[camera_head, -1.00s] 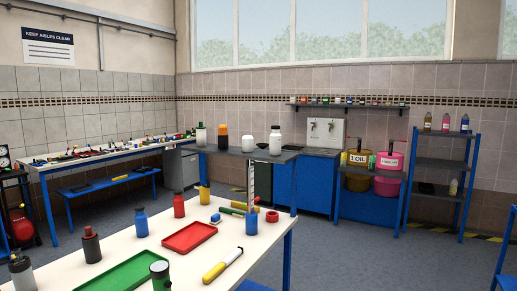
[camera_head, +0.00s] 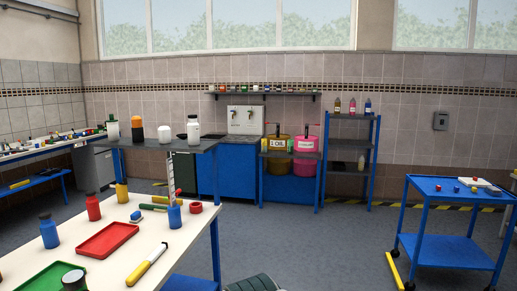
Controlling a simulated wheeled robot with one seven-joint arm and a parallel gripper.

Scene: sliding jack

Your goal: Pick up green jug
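I cannot make out a clear green jug in this view. Green things nearby are a white container with a green top (camera_head: 112,129) on the grey bench, and a dark cylinder with a green top (camera_head: 74,280) at the bottom left edge. My gripper does not show clearly. A dark ribbed shape (camera_head: 255,284) is cut off at the bottom edge, and I cannot tell what it is.
The white table (camera_head: 130,215) at left holds a red tray (camera_head: 108,240), a green tray (camera_head: 48,276), bottles and tools. A grey bench (camera_head: 165,146) stands behind. A blue trolley (camera_head: 450,232) stands right. Grey floor between is clear.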

